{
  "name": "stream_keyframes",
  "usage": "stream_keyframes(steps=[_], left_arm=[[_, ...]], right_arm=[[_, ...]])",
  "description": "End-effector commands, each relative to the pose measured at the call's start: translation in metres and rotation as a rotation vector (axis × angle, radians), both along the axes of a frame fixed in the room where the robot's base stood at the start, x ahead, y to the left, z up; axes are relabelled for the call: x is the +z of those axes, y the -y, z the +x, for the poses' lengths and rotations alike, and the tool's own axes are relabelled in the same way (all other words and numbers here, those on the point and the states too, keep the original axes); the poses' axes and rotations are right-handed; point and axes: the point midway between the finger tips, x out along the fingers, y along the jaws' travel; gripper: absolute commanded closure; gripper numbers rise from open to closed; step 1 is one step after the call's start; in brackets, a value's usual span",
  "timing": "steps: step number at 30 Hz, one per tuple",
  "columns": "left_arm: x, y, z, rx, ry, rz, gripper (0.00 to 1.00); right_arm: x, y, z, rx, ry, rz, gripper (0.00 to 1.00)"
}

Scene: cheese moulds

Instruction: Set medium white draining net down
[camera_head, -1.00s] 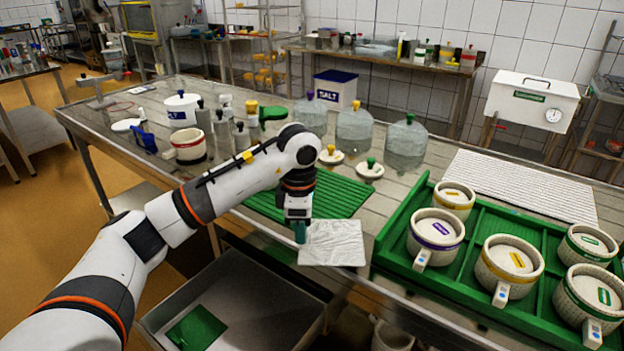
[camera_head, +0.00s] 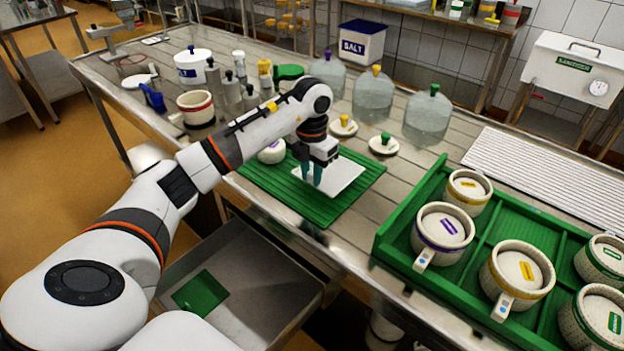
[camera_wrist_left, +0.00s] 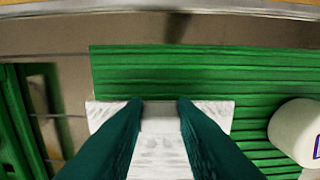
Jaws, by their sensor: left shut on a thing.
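The white draining net (camera_head: 340,178) is a flat, pale cloth square over the green ribbed mat (camera_head: 325,212). My left gripper (camera_head: 312,178), with teal fingers, is shut on the net near its left side. In the left wrist view the net (camera_wrist_left: 160,150) shows between and beside the two fingers, above the mat (camera_wrist_left: 200,75). I cannot tell whether the net touches the mat or hangs just over it. My right gripper is not in view.
A white round piece (camera_head: 271,153) sits on the mat's far-left part. Two small lids (camera_head: 384,146) lie behind the mat. A green tray (camera_head: 395,225) with several lidded moulds stands to the right. An open drawer (camera_head: 245,285) lies below the table's front edge.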

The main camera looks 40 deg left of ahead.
Motion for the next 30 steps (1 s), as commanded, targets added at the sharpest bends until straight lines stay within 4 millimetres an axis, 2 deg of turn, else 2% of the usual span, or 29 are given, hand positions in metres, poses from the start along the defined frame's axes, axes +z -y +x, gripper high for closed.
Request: stream_keyframes(steps=[9,20,21,24,30], left_arm=[[-0.036,0.000,0.000,-0.001,0.000,0.000,1.00],[-0.042,0.000,0.000,-0.002,0.001,0.001,1.00],[-0.040,0.000,0.000,-0.002,0.001,0.000,0.69],[-0.040,0.000,0.000,-0.002,0.001,0.000,0.54],[-0.040,0.000,0.000,-0.002,0.001,0.000,0.54]], right_arm=[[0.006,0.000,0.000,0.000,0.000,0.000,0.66],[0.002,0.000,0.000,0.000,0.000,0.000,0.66],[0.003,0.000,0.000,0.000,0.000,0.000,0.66],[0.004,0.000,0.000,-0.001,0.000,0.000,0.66],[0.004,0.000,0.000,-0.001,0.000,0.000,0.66]])
